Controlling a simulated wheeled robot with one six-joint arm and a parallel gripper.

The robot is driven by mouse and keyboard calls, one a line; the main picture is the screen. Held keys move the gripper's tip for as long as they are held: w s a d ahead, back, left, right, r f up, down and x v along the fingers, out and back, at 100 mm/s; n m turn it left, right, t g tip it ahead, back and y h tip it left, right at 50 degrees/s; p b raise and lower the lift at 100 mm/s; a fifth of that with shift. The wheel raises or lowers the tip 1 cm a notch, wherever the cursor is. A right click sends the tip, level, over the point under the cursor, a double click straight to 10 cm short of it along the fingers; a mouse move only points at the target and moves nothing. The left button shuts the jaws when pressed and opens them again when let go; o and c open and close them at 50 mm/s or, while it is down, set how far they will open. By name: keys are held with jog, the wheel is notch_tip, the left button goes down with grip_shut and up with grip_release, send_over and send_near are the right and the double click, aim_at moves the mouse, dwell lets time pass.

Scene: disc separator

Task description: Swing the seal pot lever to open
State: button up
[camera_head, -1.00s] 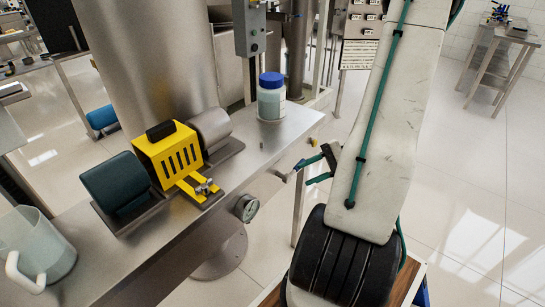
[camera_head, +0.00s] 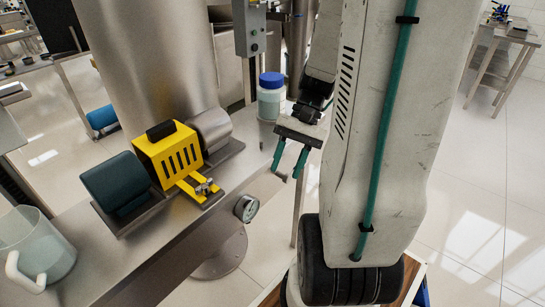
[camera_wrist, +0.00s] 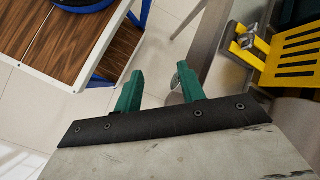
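My gripper (camera_head: 289,165) is open, with its two green fingers apart and pointing down beside the front edge of the steel bench. The fingers also show in the wrist view (camera_wrist: 160,87), with only floor seen between them. A small grey piece (camera_head: 281,176) juts from the bench edge just below the left fingertip. It may be part of the seal pot lever, but I cannot tell, as my gripper and arm cover that area. No lever shows clearly in the wrist view.
A dial gauge (camera_head: 246,208) hangs at the bench edge, left of my gripper. On the bench (camera_head: 225,185) stand a yellow guard (camera_head: 168,158) with a clamp, a blue-capped jar (camera_head: 271,96) and a clear jug (camera_head: 35,243). Open floor (camera_head: 455,190) lies right.

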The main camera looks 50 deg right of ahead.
jog(key=s+a+r+n+h, duration=0.1)
jog(key=a+r+n+h, duration=0.3)
jog(key=a+r, duration=0.3)
jog(key=shift+s+h, duration=0.35)
jog(key=shift+h, duration=0.25)
jog(key=shift+f, duration=0.1)
